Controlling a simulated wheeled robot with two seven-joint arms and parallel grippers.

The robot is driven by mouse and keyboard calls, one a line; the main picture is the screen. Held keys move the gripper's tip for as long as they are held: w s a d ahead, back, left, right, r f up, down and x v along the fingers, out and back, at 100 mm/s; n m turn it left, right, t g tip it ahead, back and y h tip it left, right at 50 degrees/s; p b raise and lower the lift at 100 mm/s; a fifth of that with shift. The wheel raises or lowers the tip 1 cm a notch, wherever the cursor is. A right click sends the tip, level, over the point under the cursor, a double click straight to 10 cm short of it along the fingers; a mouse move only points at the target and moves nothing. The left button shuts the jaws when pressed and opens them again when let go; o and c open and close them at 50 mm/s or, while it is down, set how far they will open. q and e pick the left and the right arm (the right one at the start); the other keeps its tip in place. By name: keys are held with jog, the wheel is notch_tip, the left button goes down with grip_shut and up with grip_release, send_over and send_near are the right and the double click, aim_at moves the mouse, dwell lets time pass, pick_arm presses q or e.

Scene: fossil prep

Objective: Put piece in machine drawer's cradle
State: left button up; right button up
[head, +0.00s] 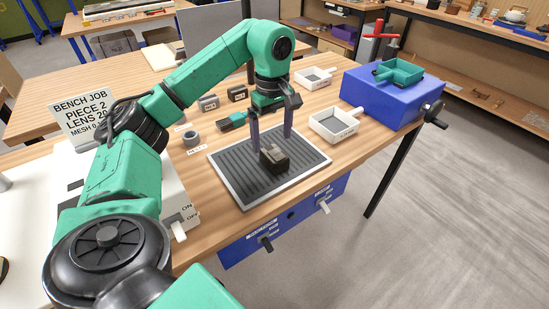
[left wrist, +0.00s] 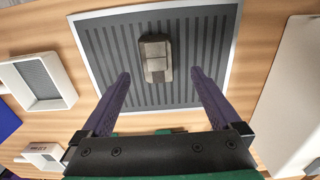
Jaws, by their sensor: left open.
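A small dark grey-brown block, the piece (head: 273,158), lies on the grey ribbed mat (head: 235,178). It also shows in the left wrist view (left wrist: 155,57), with a lighter raised band across its middle. My left gripper (head: 272,138) is open and empty above the block, its two purple fingers pointing down on either side of it. In the left wrist view the fingertips (left wrist: 160,74) are wide apart, with the block between and slightly beyond them. A white machine (head: 178,200) with an ON/OFF lever stands at the left, largely behind my arm. I cannot make out a drawer cradle. My right gripper is out of view.
White mesh-bottomed trays (head: 334,124) stand right of the mat. A blue box with a crank (head: 385,95) carries a green tray (head: 400,72). Small dark blocks (head: 208,102) and a green brush (head: 232,121) lie behind the mat. A sign (head: 83,112) reads "PIECE 2, LENS 20".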

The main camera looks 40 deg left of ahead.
aim_at(274, 153)
pick_arm(q)
notch_tip(274, 153, down, 6)
jog(key=shift+w+d+r+p, duration=0.15)
jog(key=shift+r+p, duration=0.1)
jog(key=shift+p, duration=0.3)
grip_shut()
jog(key=shift+r, duration=0.1)
